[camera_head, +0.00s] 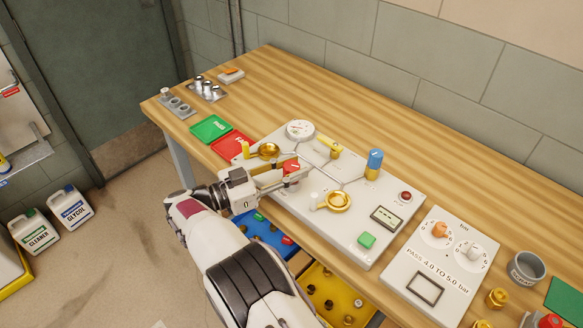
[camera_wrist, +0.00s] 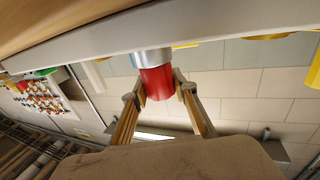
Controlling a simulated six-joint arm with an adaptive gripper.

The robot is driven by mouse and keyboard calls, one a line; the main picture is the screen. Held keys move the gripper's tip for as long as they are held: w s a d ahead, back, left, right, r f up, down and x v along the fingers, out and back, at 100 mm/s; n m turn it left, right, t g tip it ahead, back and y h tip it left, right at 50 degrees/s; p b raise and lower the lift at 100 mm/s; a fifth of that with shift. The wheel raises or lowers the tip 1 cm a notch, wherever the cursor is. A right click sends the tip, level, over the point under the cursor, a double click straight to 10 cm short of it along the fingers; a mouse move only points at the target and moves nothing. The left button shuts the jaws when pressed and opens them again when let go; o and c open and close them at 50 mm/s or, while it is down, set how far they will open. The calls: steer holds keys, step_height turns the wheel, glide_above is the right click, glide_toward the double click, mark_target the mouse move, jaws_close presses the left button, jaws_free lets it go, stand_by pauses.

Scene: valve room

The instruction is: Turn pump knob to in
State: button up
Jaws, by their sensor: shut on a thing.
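A red knob (camera_head: 291,166) stands on the grey valve panel (camera_head: 300,209), near its front left part. In the wrist view the red knob (camera_wrist: 157,82) sits on a silver collar, between my two fingers. My gripper (camera_head: 285,176) reaches in from the front left and is shut on the red knob. The fingers (camera_wrist: 160,91) touch its sides in the wrist view. The knob's markings are too small to read and partly hidden by my gripper.
A blue-topped brass knob (camera_head: 374,164), gold valve wheels (camera_head: 338,202) and a gauge (camera_head: 299,130) stand close by on the panel. A second panel (camera_head: 437,262) lies to the right. Blue (camera_head: 260,234) and yellow (camera_head: 318,290) trays sit below the front edge. The back table strip is clear.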

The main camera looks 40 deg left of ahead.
mark_target(292, 165)
steer(key=shift+m+g+h, duration=0.4)
steer(key=shift+m+h, duration=0.3)
steer(key=shift+h, duration=0.3)
stand_by(0.7)
steer(key=o, duration=1.1)
steer(key=shift+r, duration=0.15)
steer(key=shift+r, duration=4.9)
steer(key=shift+o, duration=0.2)
